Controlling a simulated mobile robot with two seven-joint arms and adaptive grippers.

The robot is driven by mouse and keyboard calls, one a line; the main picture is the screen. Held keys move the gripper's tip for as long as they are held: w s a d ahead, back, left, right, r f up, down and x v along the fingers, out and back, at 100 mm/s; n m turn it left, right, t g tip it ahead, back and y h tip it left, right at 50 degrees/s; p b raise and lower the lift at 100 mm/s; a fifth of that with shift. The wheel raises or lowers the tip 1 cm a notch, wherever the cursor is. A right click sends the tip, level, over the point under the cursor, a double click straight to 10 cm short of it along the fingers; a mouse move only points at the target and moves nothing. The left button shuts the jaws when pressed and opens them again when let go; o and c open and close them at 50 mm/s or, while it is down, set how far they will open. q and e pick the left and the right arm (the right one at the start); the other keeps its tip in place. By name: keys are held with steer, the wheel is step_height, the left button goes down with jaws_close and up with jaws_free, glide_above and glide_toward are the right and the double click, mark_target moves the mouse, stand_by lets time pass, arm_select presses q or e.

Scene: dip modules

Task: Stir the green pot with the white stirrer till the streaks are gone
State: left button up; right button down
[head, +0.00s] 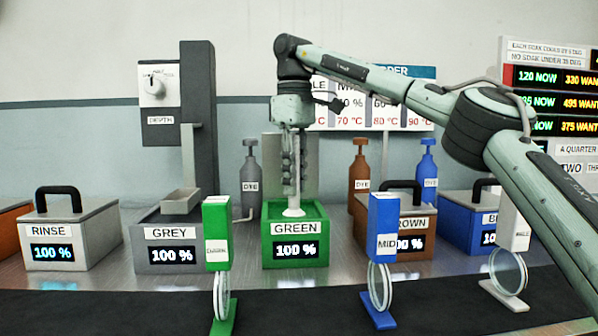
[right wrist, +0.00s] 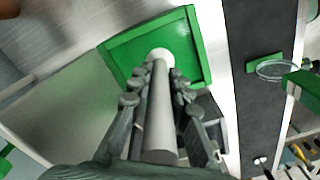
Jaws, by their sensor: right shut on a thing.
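The green pot (head: 296,262) stands in the row on the metal counter, labelled GREEN and reading 100 %. My right gripper (head: 292,185) is right above it, pointing down and shut on the white stirrer (head: 293,212). The stirrer's wide white end is down at the pot's opening. In the right wrist view, the stirrer (right wrist: 160,115) runs between the fingers to a round end over the green inside of the pot (right wrist: 125,52). No clear streaks show in the visible green, but fingers and stirrer hide part of it. My left gripper is out of view.
The grey pot (head: 172,273) with a depth post stands left, the lidded brown pot (head: 400,265) right. The lidded rinse box (head: 70,222) is farther left. Green (head: 217,235) and blue (head: 383,230) tagged stands with round lenses stand in front. Dye bottles (head: 250,180) stand behind.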

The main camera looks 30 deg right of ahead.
steer(key=shift+w+r, duration=0.1)
steer(key=shift+w, duration=0.05)
step_height(320, 180, up, 9)
steer(key=p, duration=0.8)
steer(key=shift+r, duration=0.2)
stand_by(0.9)
